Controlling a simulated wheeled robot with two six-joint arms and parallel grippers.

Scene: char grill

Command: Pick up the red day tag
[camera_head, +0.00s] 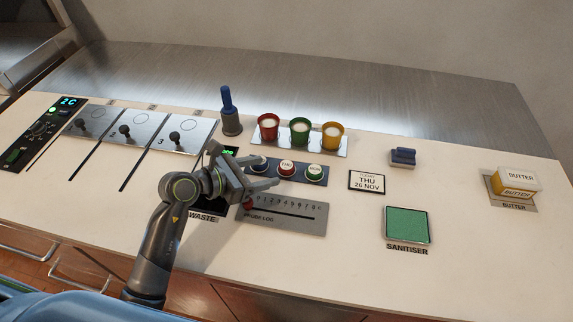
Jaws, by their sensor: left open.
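The red day tag (287,168) is a round tag with a white face that seems to read THU. It sits in the middle of a grey tag plate (300,182), between a green day tag (314,172) on the right and a dark tag (259,164) on the left, partly hidden by the gripper. My left gripper (263,171) is open, its fingers pointing right toward the red tag from just left of it. Its lower fingertip is close below the red tag; I cannot tell whether it touches. My right gripper is not in view.
Red, green and yellow cups (300,131) stand behind the tag plate, with a blue-handled tool (229,112) to their left. A slider panel (283,218) lies in front. A date card (367,183), green sanitiser pad (407,224) and butter (517,180) are to the right.

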